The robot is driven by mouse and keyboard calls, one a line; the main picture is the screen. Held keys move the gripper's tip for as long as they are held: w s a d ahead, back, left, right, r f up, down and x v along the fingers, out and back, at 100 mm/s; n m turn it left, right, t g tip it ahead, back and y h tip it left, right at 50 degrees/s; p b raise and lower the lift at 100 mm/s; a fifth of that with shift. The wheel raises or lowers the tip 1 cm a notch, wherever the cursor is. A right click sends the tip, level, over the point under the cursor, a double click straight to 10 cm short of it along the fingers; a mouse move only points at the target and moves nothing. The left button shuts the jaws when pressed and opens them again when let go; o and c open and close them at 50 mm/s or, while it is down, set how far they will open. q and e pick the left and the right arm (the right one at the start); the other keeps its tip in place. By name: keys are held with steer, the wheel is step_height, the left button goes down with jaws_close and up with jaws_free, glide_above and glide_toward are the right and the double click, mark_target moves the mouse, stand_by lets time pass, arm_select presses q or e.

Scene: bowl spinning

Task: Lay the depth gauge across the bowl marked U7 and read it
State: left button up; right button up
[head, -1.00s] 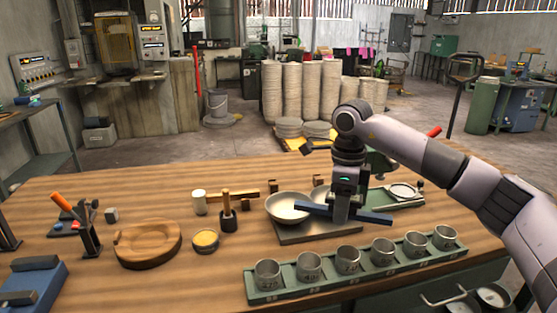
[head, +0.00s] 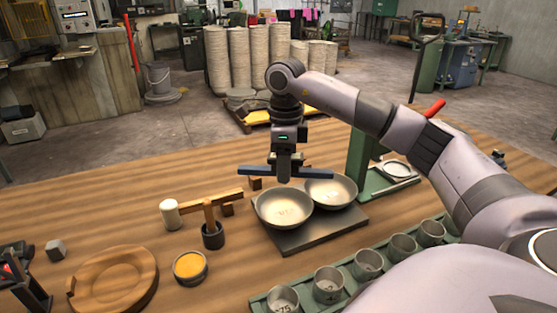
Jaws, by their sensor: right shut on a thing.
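My right gripper (head: 286,173), seen side-on, is shut on a long blue bar (head: 252,171), which looks like the depth gauge. The bar runs roughly level, left to right in the picture. It shows just above the far rims of two metal bowls; I cannot tell whether it touches either. The left bowl (head: 284,210) has marks inside, too small to read for sure. The right bowl (head: 335,190) sits close beside it, and I cannot make out its marking. Both bowls are on a dark flat plate (head: 322,232). My left gripper is out of view.
A green rack (head: 262,303) of metal cups runs along the front right, partly behind my right arm. A mallet (head: 170,213), a dark pot (head: 213,236), a yellow-filled tin (head: 190,267) and a round wooden form (head: 115,282) lie left. A green stand (head: 360,165) is at right.

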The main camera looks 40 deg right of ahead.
steer(key=shift+s+f+b, duration=0.1)
steer(key=shift+f+b, duration=0.25)
steer(key=shift+f, duration=0.2)
step_height(320, 180, down, 4)
steer(key=b, duration=0.3)
steer(key=shift+r, duration=0.25)
steer(key=shift+f+b, duration=0.7)
steer(key=shift+f, duration=1.1)
steer(key=shift+f, duration=0.2)
steer(key=o, duration=1.3)
